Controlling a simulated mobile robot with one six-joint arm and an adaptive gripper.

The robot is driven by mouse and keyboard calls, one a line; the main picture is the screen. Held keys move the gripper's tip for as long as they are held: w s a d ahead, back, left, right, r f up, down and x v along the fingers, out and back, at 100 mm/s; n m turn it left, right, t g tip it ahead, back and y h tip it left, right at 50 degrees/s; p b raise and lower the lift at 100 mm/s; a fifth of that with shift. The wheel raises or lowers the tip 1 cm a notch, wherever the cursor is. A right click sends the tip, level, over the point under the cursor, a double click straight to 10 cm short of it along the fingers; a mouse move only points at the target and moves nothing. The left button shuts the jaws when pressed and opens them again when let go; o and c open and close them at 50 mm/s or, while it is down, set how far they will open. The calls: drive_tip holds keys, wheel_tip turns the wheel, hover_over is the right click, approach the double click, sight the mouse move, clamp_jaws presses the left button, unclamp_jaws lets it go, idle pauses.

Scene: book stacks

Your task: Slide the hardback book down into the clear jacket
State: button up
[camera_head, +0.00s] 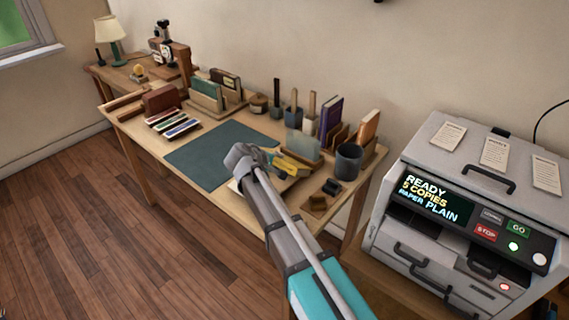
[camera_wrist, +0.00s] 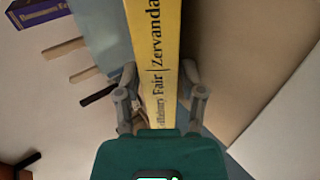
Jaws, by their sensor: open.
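The yellow hardback book (camera_wrist: 166,50) fills the middle of the wrist view, its lettered spine facing my camera. My gripper (camera_wrist: 158,84) is open, with one finger on each side of the book. Whether the fingers touch it is unclear. In the head view my gripper (camera_head: 277,165) is over the right part of the desk, and the yellow book (camera_head: 292,164) shows just beyond it, partly hidden by my arm. A pale, see-through upright piece (camera_head: 303,146), which looks like the clear jacket, stands just behind the book. I cannot tell whether the book is inside it.
A purple book (camera_head: 330,115) stands in a wooden rack at the back. A dark grey cup (camera_head: 348,160) is to the right of my gripper. A green mat (camera_head: 222,154) lies bare at the left. A copier (camera_head: 470,200) stands right of the desk.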

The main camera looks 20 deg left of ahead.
drive_tip(key=shift+c, duration=0.2)
clamp_jaws()
drive_tip(key=shift+r, duration=0.2)
idle(0.4)
drive_tip(key=shift+r+p, duration=0.75)
drive_tip(key=shift+p, duration=0.2)
drive_tip(key=s+d+r+p, duration=0.1)
drive_tip(key=s+r+p, duration=1)
drive_tip(key=s, duration=0.3)
drive_tip(key=shift+d, duration=0.4)
drive_tip(key=shift+w, duration=0.1)
